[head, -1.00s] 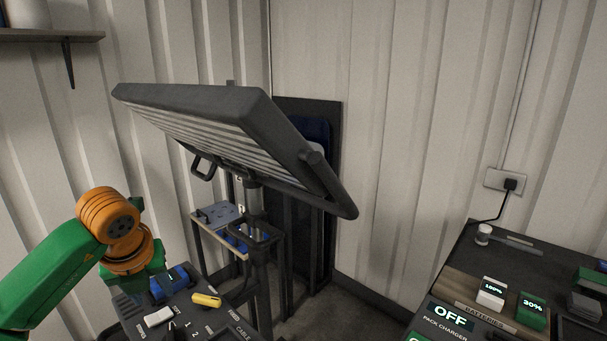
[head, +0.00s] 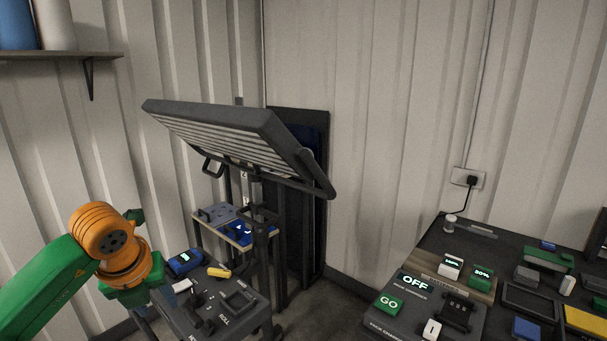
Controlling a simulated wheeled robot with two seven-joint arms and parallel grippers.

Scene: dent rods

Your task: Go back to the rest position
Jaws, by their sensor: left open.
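My left arm comes in from the left in the head view, green with orange wrist joints. My left gripper (head: 146,287) is at the lower left, beside the near edge of a dark control cart (head: 207,312). Its fingers are mostly hidden by the wrist; it is open, and I see nothing held in it. My right gripper is not in view.
A tilted lamp panel (head: 225,128) on a stand rises behind the cart. A small shelf (head: 228,224) with blue parts stands beneath it. A dark bench with a pack charger (head: 414,303) and batteries (head: 452,267) is at the right. Open floor lies between cart and bench.

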